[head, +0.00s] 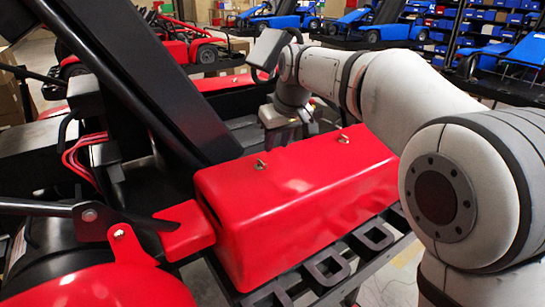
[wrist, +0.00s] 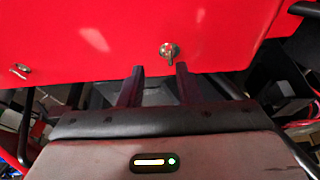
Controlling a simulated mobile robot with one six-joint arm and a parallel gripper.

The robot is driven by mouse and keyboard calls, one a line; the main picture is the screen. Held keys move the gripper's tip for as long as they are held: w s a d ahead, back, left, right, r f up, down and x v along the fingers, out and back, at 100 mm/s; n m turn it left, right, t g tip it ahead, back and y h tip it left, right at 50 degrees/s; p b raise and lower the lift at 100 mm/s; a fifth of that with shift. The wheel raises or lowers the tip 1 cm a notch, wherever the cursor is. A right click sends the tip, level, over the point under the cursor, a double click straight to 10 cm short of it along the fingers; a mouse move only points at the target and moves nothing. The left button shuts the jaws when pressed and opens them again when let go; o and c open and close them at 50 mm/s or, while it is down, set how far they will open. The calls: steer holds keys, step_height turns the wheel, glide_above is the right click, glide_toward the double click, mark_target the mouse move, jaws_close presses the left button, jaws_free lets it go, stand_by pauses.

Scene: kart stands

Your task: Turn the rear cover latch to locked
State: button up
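The red rear cover (head: 300,195) spans the middle of the head view and fills the top of the wrist view (wrist: 100,30). Two small metal latches sit on it. The left latch (head: 261,164) appears to be the one near the centre of the wrist view (wrist: 169,52); the right latch (head: 343,138) appears at the wrist view's left (wrist: 20,70). My gripper (wrist: 160,72) is open and empty, its fingertips just short of the central latch, with a visible gap. In the head view, its fingers are hidden behind the cover. I cannot tell either latch's lock state.
A black diagonal beam (head: 150,80) rises left of the cover. A black slotted rail (head: 325,265) runs along the cover's front. Blue karts (head: 375,25) stand behind.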

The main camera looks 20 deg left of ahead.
mark_target(261, 161)
steer(key=shift+n, duration=0.3)
steer(key=a+f, duration=0.1)
steer(key=f, duration=0.1)
steer(key=w+a+f, duration=0.1)
steer(key=a+f, duration=0.1)
steer(key=w+a+f+p, duration=0.1)
steer(key=f, duration=0.2)
steer(key=shift+w+a+f, duration=0.1)
steer(key=shift+w+a, duration=0.15)
steer(key=shift+a, duration=0.1)
steer(key=shift+c, duration=0.5)
